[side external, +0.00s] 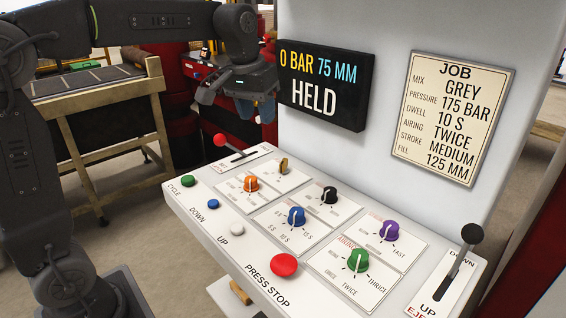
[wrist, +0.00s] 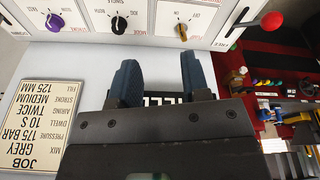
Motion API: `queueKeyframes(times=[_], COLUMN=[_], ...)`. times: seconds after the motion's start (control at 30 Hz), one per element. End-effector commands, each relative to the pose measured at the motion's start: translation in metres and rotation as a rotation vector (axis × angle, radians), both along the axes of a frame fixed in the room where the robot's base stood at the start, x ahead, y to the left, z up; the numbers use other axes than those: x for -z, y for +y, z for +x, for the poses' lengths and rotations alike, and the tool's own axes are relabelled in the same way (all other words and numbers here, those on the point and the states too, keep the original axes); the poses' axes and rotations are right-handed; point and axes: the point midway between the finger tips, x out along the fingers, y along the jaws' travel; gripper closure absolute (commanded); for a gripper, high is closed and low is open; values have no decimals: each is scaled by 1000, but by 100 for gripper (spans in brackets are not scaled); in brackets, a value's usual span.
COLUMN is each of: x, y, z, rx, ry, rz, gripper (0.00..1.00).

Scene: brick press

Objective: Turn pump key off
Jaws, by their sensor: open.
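The pump key appears to be the small brass key (side external: 283,165) at the back of the sloping control panel (side external: 232,215), beside the red-knobbed lever. It also shows at the top of the wrist view (wrist: 181,32), on a white plate with small labels that appear to read ON and OFF. I cannot tell for sure which label it points to. My gripper (side external: 255,110) is open and empty, held in the air above and behind the key, in front of the display. In the wrist view its two blue fingers (wrist: 158,58) stand apart, clear of the key.
A red-knobbed lever (side external: 221,141) stands left of the key. Orange (side external: 251,184), blue (side external: 296,216), black (side external: 329,195), purple (side external: 389,231) and green (side external: 357,260) knobs sit nearby. The display (side external: 325,85) reads 0 BAR 75 MM HELD. A red stop button (side external: 284,265) is at the front.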

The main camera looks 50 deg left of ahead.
Motion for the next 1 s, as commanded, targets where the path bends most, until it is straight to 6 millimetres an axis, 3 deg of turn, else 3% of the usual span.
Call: queueKeyframes(times=[0.03, 0.2, 0.4, 0.53, 0.77, 1.0], x=[5, 25, 57, 69, 83, 126], y=[9, 36, 63, 72, 75, 74], z=[22, 79, 124, 135, 139, 138], rx=[-29, -116, -198, -225, -235, -234], ry=[29, 110, 183, 206, 216, 218], rz=[-7, -28, -46, -52, -54, -53], gripper=[57, 57, 57, 57, 57, 57])
